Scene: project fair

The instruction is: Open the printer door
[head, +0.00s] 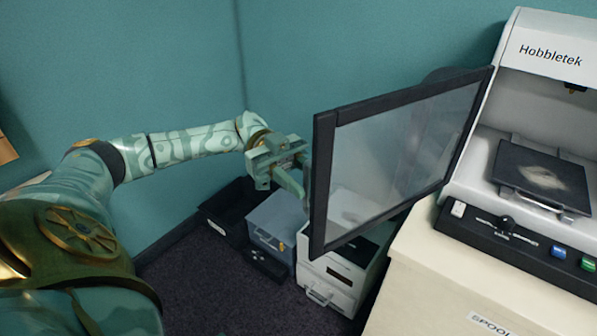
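The white Hobbletek printer (550,50) stands on a cream cabinet at the right. Its door (400,145), a clear panel in a dark frame, is swung wide open to the left, hinged at the printer's left side. My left gripper (297,182) is at the door's free left edge. One finger shows in front of the wall; the other is partly hidden, and I cannot tell whether the fingers touch the frame or how far apart they are. Inside the printer is a dark build plate (520,170) with a pale patch on it. My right gripper is not in view.
The cream cabinet (430,275) has a spool label on its front. On the floor below the door are a black bin (222,212), a grey-blue box (275,225) and a white drawer unit (335,285). Teal walls meet in a corner behind my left arm.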

